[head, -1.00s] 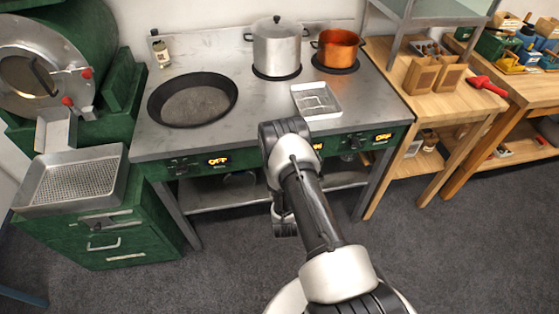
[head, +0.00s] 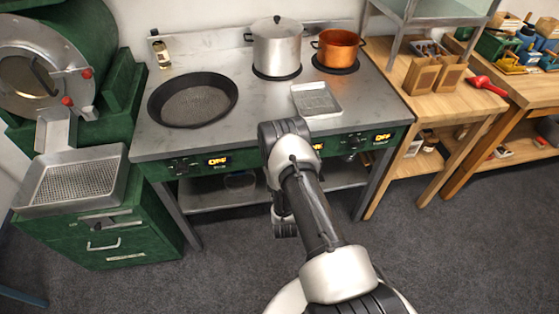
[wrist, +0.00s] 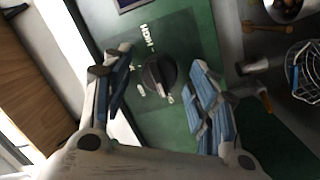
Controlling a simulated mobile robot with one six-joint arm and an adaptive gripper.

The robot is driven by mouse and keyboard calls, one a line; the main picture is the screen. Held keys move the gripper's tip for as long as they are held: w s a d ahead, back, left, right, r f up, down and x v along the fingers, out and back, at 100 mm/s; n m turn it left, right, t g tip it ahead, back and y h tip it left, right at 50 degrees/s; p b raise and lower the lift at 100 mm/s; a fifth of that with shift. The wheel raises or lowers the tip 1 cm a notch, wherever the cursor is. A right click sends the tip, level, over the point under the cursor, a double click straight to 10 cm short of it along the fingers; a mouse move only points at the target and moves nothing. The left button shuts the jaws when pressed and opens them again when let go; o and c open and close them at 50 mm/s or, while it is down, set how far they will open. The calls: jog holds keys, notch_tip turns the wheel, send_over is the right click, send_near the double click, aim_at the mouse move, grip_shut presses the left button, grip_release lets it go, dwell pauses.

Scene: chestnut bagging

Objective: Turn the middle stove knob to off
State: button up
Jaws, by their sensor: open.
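The black middle stove knob (wrist: 158,76) shows in the wrist view on the green front panel (wrist: 196,40). A label reading HIGH stands beside it. A pale mark shows at its lower right edge; I cannot tell its setting for sure. My gripper (wrist: 162,62) is open, with one blue-grey finger on each side of the knob. A gap shows on both sides, and I cannot tell whether either pad touches it. In the head view my arm hides this knob and most of the middle display (head: 318,147), whose text I cannot read.
The left display (head: 218,161) and right display (head: 383,137) read OFF. On the stove top (head: 250,115) are a black pan (head: 193,100), a steel pot (head: 277,50), a copper pot (head: 338,47) and a small tray (head: 316,100). The floor in front is clear.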

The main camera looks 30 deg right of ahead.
jog(key=v, duration=0.7)
jog(key=shift+s+a, duration=0.1)
